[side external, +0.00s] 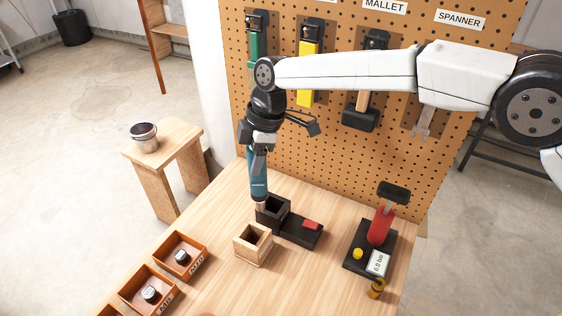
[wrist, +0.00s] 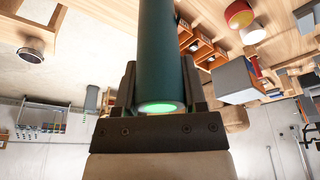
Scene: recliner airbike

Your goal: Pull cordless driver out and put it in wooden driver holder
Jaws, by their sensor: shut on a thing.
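The cordless driver (side external: 258,178) is a teal cylinder, close to upright, with a pale lower tip. My gripper (side external: 259,148) is shut on its upper end; the wrist view also shows the teal body (wrist: 160,45) between my gripper's fingers (wrist: 160,95). The driver's tip is at the left edge of the black square dock (side external: 272,212); I cannot tell whether it is still inside the opening. The wooden driver holder (side external: 252,246), a light square box with an open dark top, stands just in front of the dock and looks empty.
A black base with a red block (side external: 311,224) adjoins the dock. A red pump-like tool (side external: 380,226) stands on a black plate at right. Orange bins (side external: 180,256) are at front left. The pegboard (side external: 330,150) with hanging tools rises behind.

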